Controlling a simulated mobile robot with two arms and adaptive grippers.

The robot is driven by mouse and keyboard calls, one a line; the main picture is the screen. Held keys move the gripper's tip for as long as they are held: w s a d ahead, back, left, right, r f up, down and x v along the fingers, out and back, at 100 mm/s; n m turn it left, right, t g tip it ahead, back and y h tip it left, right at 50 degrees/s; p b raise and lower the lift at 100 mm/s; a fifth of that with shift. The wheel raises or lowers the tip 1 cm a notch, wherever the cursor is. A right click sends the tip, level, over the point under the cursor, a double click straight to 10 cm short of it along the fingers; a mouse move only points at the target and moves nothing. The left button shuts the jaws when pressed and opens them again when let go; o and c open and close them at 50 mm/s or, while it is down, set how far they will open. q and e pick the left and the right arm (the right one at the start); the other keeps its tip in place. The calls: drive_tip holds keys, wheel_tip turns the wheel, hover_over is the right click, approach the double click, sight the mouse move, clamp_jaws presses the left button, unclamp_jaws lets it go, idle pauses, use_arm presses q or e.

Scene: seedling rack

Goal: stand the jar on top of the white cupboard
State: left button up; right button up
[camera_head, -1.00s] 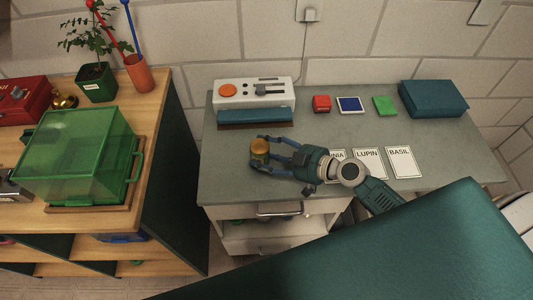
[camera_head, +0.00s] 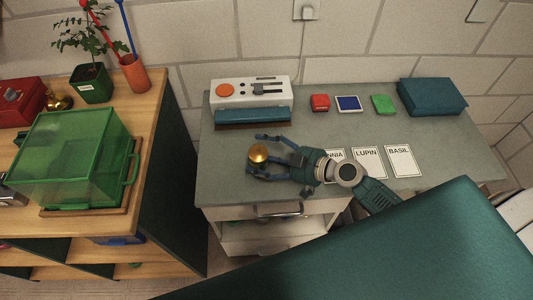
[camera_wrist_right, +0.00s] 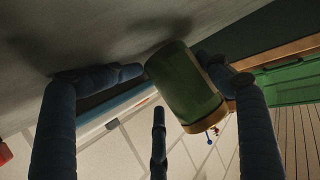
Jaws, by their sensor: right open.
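The jar (camera_head: 258,154), with a gold lid, stands on the grey top (camera_head: 225,180) of the white cupboard (camera_head: 272,234), near its left front corner. In the right wrist view the jar (camera_wrist_right: 184,88) shows a green body, its base against the grey surface. My right gripper (camera_head: 262,157) is open, with its fingers spread around the jar. In the right wrist view one finger overlaps the jar's edge; I cannot tell whether it touches. My left gripper is not in view.
A white device (camera_head: 252,93) with a teal front stands behind the jar. Small coloured blocks, a teal box (camera_head: 431,96) and label cards (camera_head: 400,161) lie to the right. A wooden shelf with a green clear box (camera_head: 70,150) stands left, across a gap.

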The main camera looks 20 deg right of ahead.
drive_tip(key=v, duration=1.1)
drive_tip(key=shift+f, duration=0.15)
drive_tip(key=shift+s+d+r, duration=0.3)
drive_tip(key=shift+s, duration=0.05)
